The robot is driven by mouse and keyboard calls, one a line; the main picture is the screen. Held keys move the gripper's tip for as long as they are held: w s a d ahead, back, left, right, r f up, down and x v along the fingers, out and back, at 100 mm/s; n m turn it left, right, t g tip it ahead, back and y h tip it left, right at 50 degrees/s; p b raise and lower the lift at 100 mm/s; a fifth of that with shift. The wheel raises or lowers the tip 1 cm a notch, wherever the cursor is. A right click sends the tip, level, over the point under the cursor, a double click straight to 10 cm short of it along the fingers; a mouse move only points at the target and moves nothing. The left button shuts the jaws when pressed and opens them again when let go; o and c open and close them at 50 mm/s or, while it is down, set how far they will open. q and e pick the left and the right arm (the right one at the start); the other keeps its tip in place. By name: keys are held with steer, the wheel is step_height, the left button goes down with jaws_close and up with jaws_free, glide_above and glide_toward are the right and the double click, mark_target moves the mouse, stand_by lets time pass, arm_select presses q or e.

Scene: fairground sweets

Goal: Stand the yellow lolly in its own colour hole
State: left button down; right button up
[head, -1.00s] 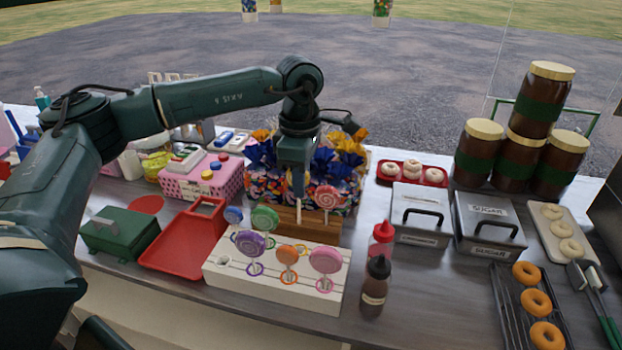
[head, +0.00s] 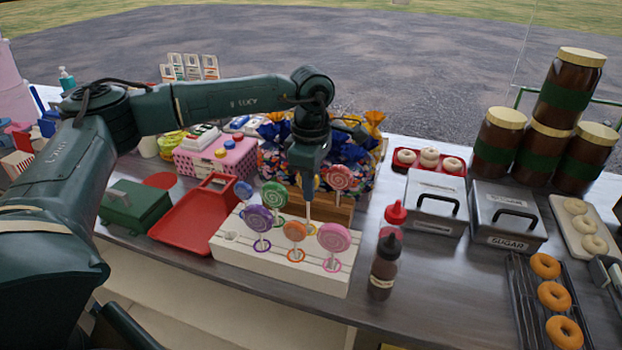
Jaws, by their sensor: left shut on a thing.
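My left gripper (head: 310,176) is shut on the yellow lolly (head: 316,184), whose head is mostly hidden by the jaws. Its pale stick (head: 308,211) hangs down, roughly upright, over the back part of the white lolly stand (head: 240,250). I cannot tell whether the stick tip is in a hole or just above one. The stand has coloured rings around its holes; no yellow ring shows clearly. Blue (head: 243,189), green (head: 273,196), purple (head: 258,219), orange (head: 295,231) and pink (head: 334,237) lollies stand in it. My right gripper is out of view.
A red swirl lolly (head: 339,178) stands by a wooden block (head: 338,211) behind the stand. Sweet bags (head: 350,150) are behind it. A red tray (head: 185,232) lies to the left. Sauce bottles (head: 384,265) and sugar tins (head: 435,205) stand to the right.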

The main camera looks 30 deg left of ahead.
arm_select(q)
steer(key=shift+f, duration=0.1)
steer(key=shift+f, duration=0.15)
stand_by(0.6)
steer(key=shift+f, duration=0.25)
steer(key=shift+f+b, duration=0.1)
steer(key=shift+b, duration=0.25)
steer(key=shift+f+b, duration=0.35)
steer(key=shift+f, duration=0.15)
steer(key=shift+f, duration=0.15)
steer(key=shift+f+b, duration=0.5)
steer(key=shift+f, duration=0.05)
steer(key=shift+f, duration=0.1)
